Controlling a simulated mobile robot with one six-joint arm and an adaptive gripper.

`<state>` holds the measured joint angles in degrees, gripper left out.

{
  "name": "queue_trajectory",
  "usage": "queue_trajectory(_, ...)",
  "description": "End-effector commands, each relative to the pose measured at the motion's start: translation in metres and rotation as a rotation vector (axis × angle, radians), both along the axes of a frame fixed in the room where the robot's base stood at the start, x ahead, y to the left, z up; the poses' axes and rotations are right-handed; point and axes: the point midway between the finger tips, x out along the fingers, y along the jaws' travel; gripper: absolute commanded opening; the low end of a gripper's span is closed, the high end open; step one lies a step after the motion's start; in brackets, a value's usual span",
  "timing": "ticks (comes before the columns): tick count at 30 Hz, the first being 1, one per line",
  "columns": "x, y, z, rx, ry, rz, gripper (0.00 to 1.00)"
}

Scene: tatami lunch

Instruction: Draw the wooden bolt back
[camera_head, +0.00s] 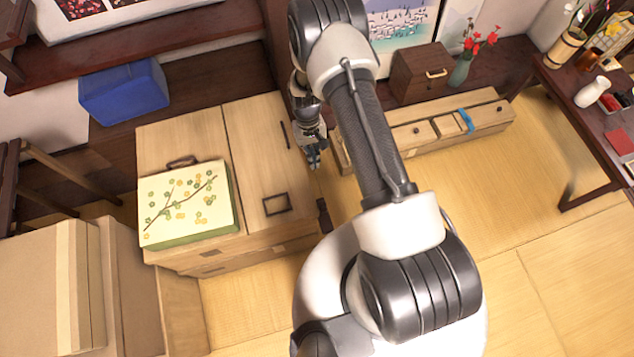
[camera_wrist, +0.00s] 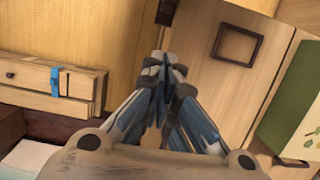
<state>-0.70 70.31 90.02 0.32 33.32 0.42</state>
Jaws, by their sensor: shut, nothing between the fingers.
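My gripper (camera_head: 314,160) is shut and empty, beside the right edge of the pale wooden cabinet (camera_head: 240,125) in the head view. In the wrist view my gripper (camera_wrist: 160,62) has its fingers together in front of the cabinet edge. A small dark wooden piece (camera_head: 323,215) sticks out at the cabinet's front right side; it also shows at the top of the wrist view (camera_wrist: 166,11). It may be the bolt, but I cannot tell for sure. My gripper is apart from it. A dark narrow bar (camera_head: 284,134) lies on the cabinet top.
A green-sided box with a branch pattern (camera_head: 187,200) sits on the cabinet. A dark square frame (camera_head: 276,204) marks the cabinet top. A low drawer unit (camera_head: 486,120) with blue tape (camera_head: 465,120) stands behind my arm. Tatami floor (camera_head: 530,200) is clear on the right.

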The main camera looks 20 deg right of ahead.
Motion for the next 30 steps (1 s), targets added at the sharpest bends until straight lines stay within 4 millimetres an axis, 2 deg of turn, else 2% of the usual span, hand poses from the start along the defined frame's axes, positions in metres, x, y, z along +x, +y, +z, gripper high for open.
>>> queue_trajectory(3,-0.003,0.0,-0.008,0.0,0.007,0.0,0.0)
queue_trajectory(14,-0.004,0.0,-0.01,0.0,0.007,0.0,0.0)
queue_trajectory(17,-0.006,0.0,-0.017,0.0,0.008,0.0,0.0)
queue_trajectory(20,-0.009,0.0,-0.032,0.0,0.009,0.0,0.0)
queue_trajectory(30,-0.027,0.0,-0.104,0.0,0.01,0.0,0.0)
